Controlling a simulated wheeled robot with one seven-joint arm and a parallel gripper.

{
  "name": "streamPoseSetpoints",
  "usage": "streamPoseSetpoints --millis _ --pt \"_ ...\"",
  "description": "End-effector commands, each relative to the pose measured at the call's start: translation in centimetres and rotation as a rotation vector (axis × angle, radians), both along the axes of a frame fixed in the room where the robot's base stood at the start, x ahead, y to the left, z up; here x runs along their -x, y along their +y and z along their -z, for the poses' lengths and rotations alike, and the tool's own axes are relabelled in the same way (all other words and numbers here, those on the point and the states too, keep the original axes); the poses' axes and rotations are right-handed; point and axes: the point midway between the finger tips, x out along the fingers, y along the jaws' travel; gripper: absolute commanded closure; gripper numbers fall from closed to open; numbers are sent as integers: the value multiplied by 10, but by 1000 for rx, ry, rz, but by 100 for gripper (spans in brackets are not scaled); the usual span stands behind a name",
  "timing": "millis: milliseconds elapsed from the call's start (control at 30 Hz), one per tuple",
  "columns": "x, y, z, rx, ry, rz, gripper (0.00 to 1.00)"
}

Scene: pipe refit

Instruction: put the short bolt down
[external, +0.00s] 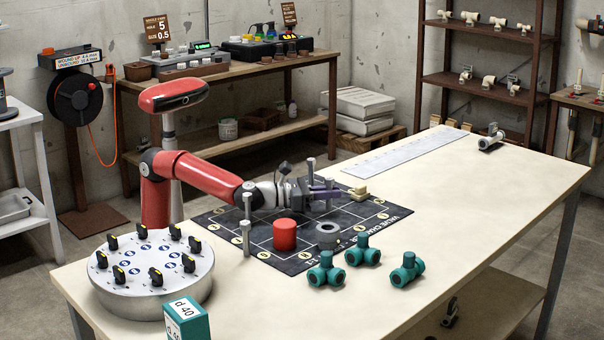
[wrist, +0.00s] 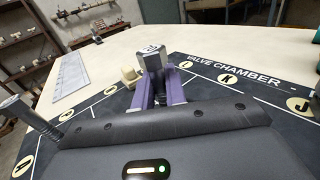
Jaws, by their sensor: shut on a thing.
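My gripper (external: 326,195), with purple fingers, is shut on a grey bolt (external: 329,183) over the black mat (external: 222,222). In the wrist view the bolt (wrist: 153,66) is upright between the fingers (wrist: 158,92), head up. Its lower end is hidden there, and I cannot tell whether it touches the mat. Another grey bolt (external: 310,170) stands just behind the gripper; a bolt shows at the left in the wrist view (wrist: 22,112).
A red cylinder (external: 285,235) and a grey ring (external: 328,236) are on the mat's near side. A pale yellow block (external: 358,192) sits right of my gripper. Teal pipe tees (external: 326,270) stand in front. A round dial stand (external: 150,295) is front left.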

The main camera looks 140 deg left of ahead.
Motion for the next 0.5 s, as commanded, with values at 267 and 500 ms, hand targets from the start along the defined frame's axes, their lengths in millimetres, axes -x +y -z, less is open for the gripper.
streamPoseSetpoints --millis 267,500 --pt "2 0 5 0 -1 -1 100" --pt "3 0 9 1 -1 -1 79"
